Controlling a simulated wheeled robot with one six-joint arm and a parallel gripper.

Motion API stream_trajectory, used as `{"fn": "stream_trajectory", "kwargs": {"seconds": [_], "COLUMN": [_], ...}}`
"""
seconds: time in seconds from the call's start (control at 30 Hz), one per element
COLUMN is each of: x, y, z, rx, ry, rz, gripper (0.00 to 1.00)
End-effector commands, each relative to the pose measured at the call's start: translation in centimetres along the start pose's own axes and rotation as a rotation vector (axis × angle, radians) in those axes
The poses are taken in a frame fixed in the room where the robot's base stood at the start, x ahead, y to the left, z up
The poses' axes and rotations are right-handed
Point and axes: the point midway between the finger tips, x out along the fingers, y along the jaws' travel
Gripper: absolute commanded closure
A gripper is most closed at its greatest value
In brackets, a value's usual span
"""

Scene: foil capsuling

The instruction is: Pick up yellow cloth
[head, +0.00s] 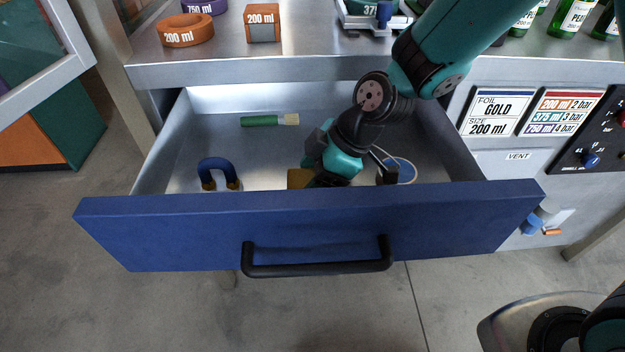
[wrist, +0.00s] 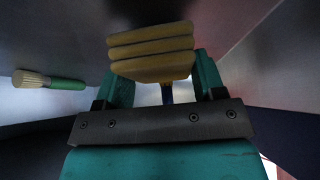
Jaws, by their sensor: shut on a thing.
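The yellow cloth (head: 299,178) is in the open drawer, close behind its blue front panel, which hides its lower part in the head view. In the wrist view the yellow cloth (wrist: 152,52) is a folded stack of several layers. My gripper (head: 318,179) reaches down into the drawer, and its tips are partly hidden by its own body and the panel. In the wrist view my gripper (wrist: 160,74) has its teal fingers on either side of the cloth, shut on it.
The drawer (head: 310,232) stands open. It also holds a green-handled brush (head: 262,120), a blue U-shaped item (head: 217,170) and a blue round item (head: 404,170) beside my gripper. An orange ring (head: 186,30) and an orange block (head: 263,23) are on the counter above.

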Motion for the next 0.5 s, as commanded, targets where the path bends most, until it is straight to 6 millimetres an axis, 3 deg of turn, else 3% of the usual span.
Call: {"fn": "stream_trajectory", "kwargs": {"seconds": [0.5], "x": [-11.7], "y": [0.1], "z": [-7.5], "rx": [-0.003], "ry": [0.001], "rz": [0.006], "gripper": [0.60]}}
